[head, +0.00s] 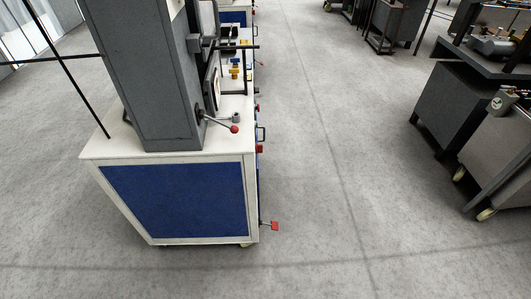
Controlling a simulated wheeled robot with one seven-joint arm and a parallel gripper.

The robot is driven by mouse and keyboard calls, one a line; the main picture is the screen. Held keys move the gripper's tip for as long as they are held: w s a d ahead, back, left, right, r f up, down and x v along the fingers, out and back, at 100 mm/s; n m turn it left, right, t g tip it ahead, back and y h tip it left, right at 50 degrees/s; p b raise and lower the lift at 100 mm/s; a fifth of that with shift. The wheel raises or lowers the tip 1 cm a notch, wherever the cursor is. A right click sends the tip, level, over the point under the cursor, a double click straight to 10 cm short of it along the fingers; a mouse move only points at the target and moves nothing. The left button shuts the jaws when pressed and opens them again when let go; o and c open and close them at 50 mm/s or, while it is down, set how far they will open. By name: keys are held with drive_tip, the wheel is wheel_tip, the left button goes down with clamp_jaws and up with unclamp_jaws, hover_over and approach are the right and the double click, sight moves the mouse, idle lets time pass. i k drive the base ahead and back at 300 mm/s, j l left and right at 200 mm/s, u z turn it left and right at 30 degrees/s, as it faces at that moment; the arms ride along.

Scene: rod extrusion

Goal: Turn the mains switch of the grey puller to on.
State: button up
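A tall grey housing (150,75) stands on a white-topped cabinet (175,200) with a blue end panel, left of centre. Grey wheeled machines (498,155) also stand at the right edge, cut off by the picture. I cannot tell which of these is the grey puller. No mains switch can be made out on any of them. My gripper is not in view.
A lever with a red ball (235,128) sticks out from the grey housing. A red pedal (275,226) juts out low beside the cabinet. Thin dark rods (75,85) cross the left side. A wide strip of bare grey floor (330,170) lies between the machines.

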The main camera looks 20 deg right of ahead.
sight(258, 148)
drive_tip(key=k+l+u, duration=0.1)
drive_tip(key=l, duration=0.35)
drive_tip(key=k+l+u, duration=0.1)
drive_tip(key=k+l, duration=0.25)
drive_tip(key=k+l+u, duration=0.1)
drive_tip(key=k+l, duration=0.15)
drive_tip(key=l, duration=0.2)
drive_tip(key=i+l, duration=0.3)
drive_tip(key=i+l+u, duration=0.1)
drive_tip(key=i+l, duration=0.2)
drive_tip(key=l, duration=0.2)
drive_tip(key=i+l, duration=0.3)
drive_tip(key=i+l+u, duration=0.1)
drive_tip(key=i+l, duration=0.15)
drive_tip(key=l, duration=0.3)
drive_tip(key=i+l, duration=0.3)
drive_tip(key=l, duration=0.15)
